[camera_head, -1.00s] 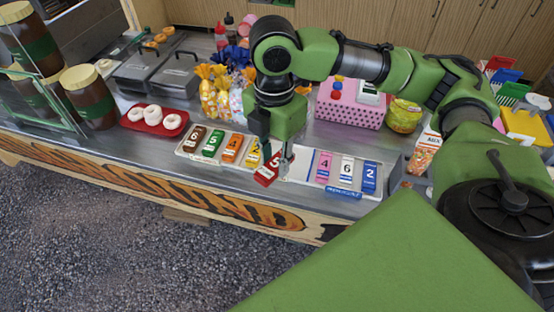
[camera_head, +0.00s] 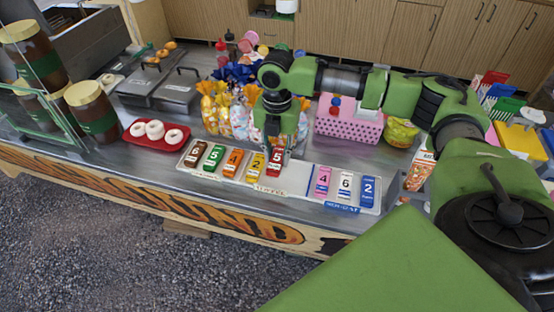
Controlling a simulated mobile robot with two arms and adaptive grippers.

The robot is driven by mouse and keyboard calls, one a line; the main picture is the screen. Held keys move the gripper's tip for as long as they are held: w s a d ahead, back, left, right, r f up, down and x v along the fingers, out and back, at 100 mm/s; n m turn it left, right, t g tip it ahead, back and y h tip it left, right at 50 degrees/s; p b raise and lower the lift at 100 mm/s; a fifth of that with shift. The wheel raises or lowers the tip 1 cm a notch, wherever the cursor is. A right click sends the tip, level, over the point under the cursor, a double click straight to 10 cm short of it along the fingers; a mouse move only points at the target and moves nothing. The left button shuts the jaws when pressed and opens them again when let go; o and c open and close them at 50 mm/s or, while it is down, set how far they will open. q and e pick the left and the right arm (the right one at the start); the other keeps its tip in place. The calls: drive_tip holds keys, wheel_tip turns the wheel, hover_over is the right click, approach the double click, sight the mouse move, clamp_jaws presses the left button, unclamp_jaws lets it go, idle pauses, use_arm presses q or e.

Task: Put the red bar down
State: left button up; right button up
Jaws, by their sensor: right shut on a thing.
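The red bar (camera_head: 276,163), marked 5, is beside the yellow bar (camera_head: 255,166) at the right of a row in the left pale tray (camera_head: 292,182). It lines up with the brown (camera_head: 195,153), green (camera_head: 214,158) and orange (camera_head: 233,162) bars. I cannot tell whether its underside touches the tray. My right gripper (camera_head: 274,146) points down at the bar's far end and is shut on it; its fingertips are partly hidden. My left gripper is not in view.
The right tray (camera_head: 333,199) holds a pink, a white and a blue bar. A bare stretch lies right of the red bar. Wrapped sweets (camera_head: 228,110) stand close behind my gripper, and a pink dotted box (camera_head: 347,124) stands behind right. A red doughnut tray (camera_head: 142,141) is at left.

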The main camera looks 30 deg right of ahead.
sight(277, 162)
drive_tip(key=shift+w+d+f, duration=0.3)
drive_tip(key=shift+w+f, duration=0.2)
drive_tip(key=shift+f, duration=0.2)
drive_tip(key=f, duration=0.1)
drive_tip(key=f+p, duration=0.1)
drive_tip(key=f, duration=0.1)
drive_tip(key=shift+w+d+f, duration=0.15)
drive_tip(key=shift+w+f, duration=0.1)
drive_tip(key=shift+f, duration=0.15)
drive_tip(key=shift+f, duration=0.2)
drive_tip(key=shift+f, duration=0.4)
drive_tip(key=o, duration=1.1)
wheel_tip(277, 162, up, 13)
drive_tip(key=shift+r+b, duration=0.15)
drive_tip(key=shift+b, duration=0.8)
